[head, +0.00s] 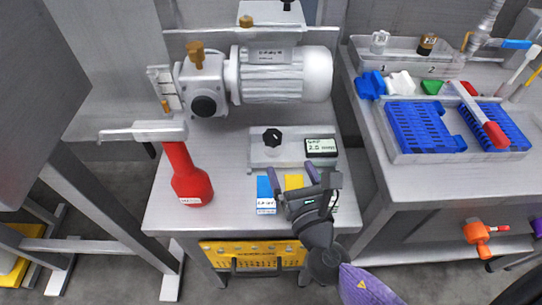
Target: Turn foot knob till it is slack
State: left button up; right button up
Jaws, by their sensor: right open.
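A black lobed knob (272,137) stands on a pale metal block (293,158) on the steel table, in front of the grey motor and pump. I take it for the foot knob; whether it is tight or slack does not show. My right gripper (292,176) comes in from the lower right. Its two dark fingers are apart and empty, and point toward the block. In the picture it is just below and right of the knob, not around it. My left gripper is not in view.
A small display (321,148) sits right of the knob. The motor (285,75) is behind. A blue-racked tray (450,152) is on the right table.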

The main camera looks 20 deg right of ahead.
aim_at(276, 145)
jog(key=shift+s+a+f+n+y, duration=0.15)
jog(key=shift+a+n+y, duration=0.2)
jog(key=shift+n, duration=0.55)
jog(key=w, duration=0.8)
jog(key=shift+w, duration=0.9)
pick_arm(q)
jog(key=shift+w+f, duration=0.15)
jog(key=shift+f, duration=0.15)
